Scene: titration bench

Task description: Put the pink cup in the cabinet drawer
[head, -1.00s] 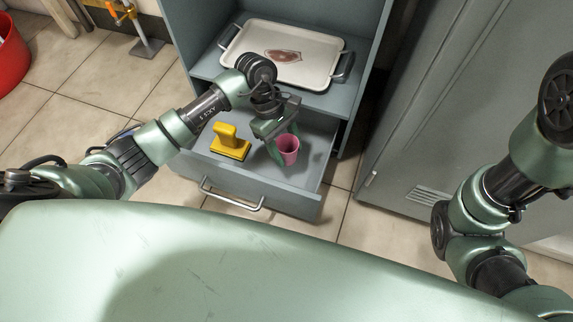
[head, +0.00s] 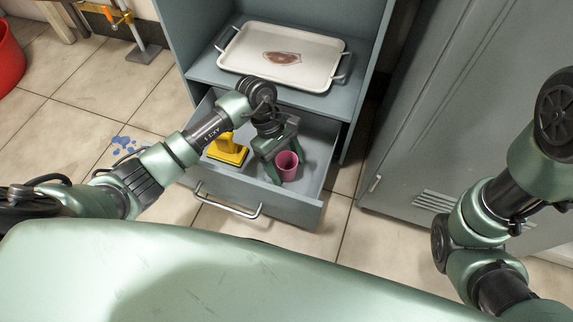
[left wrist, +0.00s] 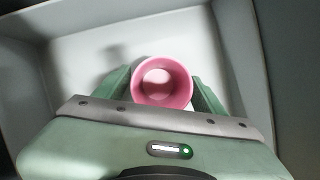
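The pink cup (head: 287,166) stands upright inside the open cabinet drawer (head: 316,190), near its right front. My left gripper (head: 286,170) reaches down into the drawer with one finger on each side of the cup. It is shut on the cup, and the fingers lie close against its walls. In the left wrist view the cup (left wrist: 162,84) sits between the two green fingers, its mouth facing the camera. Whether the cup's base touches the drawer floor is hard to tell. My right gripper is out of view; only parts of the right arm show.
A yellow block-like object with a handle (head: 228,152) stands in the drawer left of the cup. A white tray (head: 240,62) lies on the shelf above. A grey locker (head: 450,110) stands to the right. The drawer's handle (head: 228,203) faces me.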

